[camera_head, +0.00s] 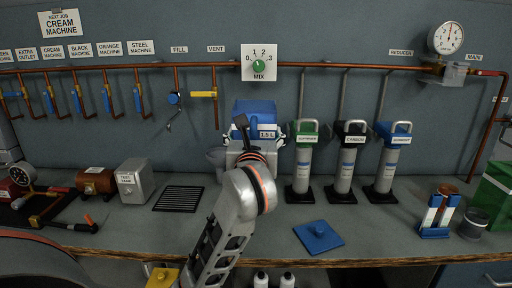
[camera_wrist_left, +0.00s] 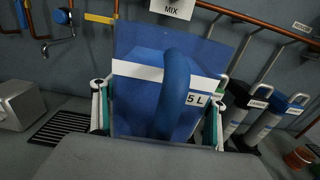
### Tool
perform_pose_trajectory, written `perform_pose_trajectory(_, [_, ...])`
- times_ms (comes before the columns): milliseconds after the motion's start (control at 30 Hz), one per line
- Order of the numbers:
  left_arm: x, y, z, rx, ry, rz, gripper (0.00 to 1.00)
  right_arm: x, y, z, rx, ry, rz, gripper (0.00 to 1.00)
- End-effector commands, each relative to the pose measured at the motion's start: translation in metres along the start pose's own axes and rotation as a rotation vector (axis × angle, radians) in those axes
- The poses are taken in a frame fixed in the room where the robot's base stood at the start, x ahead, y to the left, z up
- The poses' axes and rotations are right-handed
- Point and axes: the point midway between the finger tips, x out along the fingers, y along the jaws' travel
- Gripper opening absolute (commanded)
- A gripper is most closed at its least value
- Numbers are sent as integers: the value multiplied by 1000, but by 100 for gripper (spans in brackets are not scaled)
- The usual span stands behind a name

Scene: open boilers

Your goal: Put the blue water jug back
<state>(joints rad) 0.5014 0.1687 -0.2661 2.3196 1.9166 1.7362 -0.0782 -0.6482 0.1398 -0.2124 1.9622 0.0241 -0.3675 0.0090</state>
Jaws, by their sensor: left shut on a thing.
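The blue jug (camera_head: 255,108) has a white band marked "1.5 L" and is at the back middle of the counter, below the MIX dial. My left gripper (camera_head: 254,141) is at the jug, shut on it from the front. In the left wrist view the jug (camera_wrist_left: 135,95) fills the middle, its rounded blue handle toward the camera. The fingers of my left gripper (camera_wrist_left: 158,112) lie on either side of it. The jug's underside is hidden behind my wrist, so I cannot tell whether it touches the counter. My right gripper is out of view.
A blue square plate with a knob (camera_head: 318,236) lies at the counter's front. Three filter cylinders (camera_head: 345,168) stand right of the jug. A black grate (camera_head: 179,199) and a grey box (camera_head: 135,181) are to the left. Copper pipes (camera_head: 220,66) cross the wall.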

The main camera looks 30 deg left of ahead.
Motion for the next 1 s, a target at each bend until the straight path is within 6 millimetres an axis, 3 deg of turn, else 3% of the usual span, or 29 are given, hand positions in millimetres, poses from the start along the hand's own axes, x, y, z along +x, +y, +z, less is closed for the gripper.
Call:
perform_pose_trajectory(233, [0, 1, -48, 6, -7, 2, 43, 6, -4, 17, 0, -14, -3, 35])
perform_pose_trajectory(600, [0, 1, -114, 5, -10, 2, 43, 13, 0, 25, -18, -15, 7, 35])
perform_pose_trajectory(1000, [0, 1, -140, 2, -13, 1, 43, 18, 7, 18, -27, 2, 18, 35])
